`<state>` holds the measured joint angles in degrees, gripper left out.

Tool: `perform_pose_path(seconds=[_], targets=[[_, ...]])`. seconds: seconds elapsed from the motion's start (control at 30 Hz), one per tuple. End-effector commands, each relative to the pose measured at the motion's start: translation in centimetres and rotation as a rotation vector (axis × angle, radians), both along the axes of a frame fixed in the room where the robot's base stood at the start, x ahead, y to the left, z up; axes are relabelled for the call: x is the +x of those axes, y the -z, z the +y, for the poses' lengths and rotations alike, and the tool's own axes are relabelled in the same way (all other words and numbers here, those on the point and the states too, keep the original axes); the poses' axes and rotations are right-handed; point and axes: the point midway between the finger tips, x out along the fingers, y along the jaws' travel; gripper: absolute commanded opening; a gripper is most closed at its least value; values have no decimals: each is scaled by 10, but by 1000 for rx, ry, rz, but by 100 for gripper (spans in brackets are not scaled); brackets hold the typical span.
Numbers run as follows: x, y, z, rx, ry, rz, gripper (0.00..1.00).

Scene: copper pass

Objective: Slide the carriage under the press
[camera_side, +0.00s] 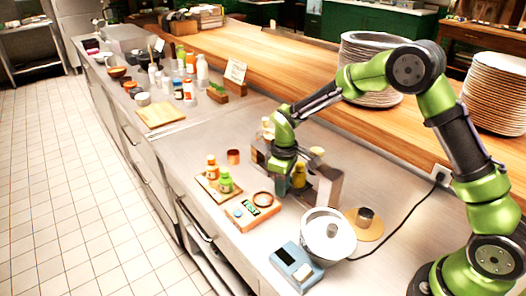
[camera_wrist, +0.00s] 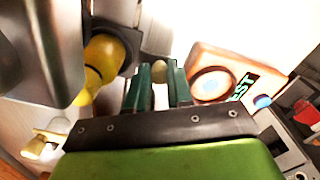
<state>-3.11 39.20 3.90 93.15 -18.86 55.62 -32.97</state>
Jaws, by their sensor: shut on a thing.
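The press (camera_side: 326,184) is a grey metal frame on the steel counter, partly hidden behind my arm in the side view; a large grey part, probably of it, fills the upper left of the wrist view (camera_wrist: 45,50). A yellow bottle (camera_side: 299,177) stands within the frame, and it also shows in the wrist view (camera_wrist: 98,62) beside a dark holder. My gripper (camera_wrist: 159,82) is low by the press, its green fingers shut on a small pale knob (camera_wrist: 160,70). The knob looks like the carriage's handle; the carriage body is mostly hidden.
An orange box (camera_side: 253,211) with a ring and a display lies just left of my gripper. A board (camera_side: 209,191) with small bottles is beyond it. A white bowl (camera_side: 328,236), a blue device (camera_side: 296,266) and a round wooden base (camera_side: 364,226) stand in front.

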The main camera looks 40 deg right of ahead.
Motion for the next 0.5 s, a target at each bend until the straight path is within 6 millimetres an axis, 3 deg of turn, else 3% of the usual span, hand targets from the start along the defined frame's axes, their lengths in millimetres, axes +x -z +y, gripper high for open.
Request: perform_pose_path(seconds=[0.13, 0.43, 0.47, 0.5], targets=[[-12, -1, 0, 0, 0, -1, 0], [-13, -1, 0, 0, 0, -4, 0], [-13, -1, 0, 0, 1, -3, 25], [-13, -1, 0, 0, 0, -3, 31]])
